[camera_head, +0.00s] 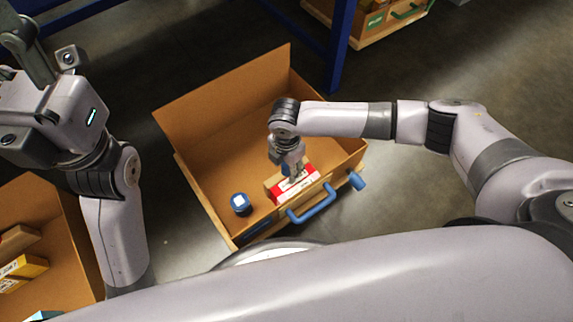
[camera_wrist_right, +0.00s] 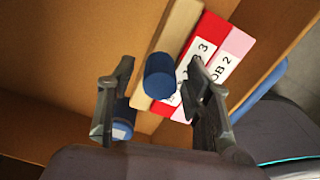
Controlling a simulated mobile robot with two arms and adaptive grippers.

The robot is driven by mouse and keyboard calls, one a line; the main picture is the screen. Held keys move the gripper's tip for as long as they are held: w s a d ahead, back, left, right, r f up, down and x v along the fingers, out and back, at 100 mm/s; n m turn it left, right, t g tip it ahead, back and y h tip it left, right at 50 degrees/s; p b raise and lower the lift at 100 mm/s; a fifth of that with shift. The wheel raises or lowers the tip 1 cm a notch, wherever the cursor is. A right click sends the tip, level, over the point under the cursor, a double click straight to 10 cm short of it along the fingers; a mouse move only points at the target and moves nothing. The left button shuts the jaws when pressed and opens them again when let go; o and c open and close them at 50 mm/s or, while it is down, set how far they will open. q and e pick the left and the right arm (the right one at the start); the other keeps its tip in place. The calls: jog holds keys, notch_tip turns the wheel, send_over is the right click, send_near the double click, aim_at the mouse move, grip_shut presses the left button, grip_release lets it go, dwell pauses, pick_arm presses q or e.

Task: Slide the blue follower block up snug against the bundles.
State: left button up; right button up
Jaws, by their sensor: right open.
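The follower is a tan wooden slab (camera_wrist_right: 183,28) with a blue cylindrical knob (camera_wrist_right: 160,76). It stands in the wooden box beside a red bundle marked 3 (camera_wrist_right: 207,30) and a pink bundle marked 2 (camera_wrist_right: 237,45). I cannot tell whether slab and red bundle touch. In the head view the red bundle (camera_head: 283,196) is partly behind my right gripper (camera_head: 291,174). In the right wrist view that gripper (camera_wrist_right: 160,68) is open, its fingers either side of the knob, with no clear contact. My left gripper (camera_head: 22,38) is raised at the upper left, away from the box.
A blue jar with a white label (camera_head: 240,204) stands in the box, left of the bundles. The wooden box (camera_head: 222,98) has a blue front handle (camera_head: 312,207). Its back part is bare. Another box (camera_head: 62,220) with several bundles is at lower left.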

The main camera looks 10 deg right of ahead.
notch_tip(320, 180, up, 12)
dwell(0.5)
dwell(0.4)
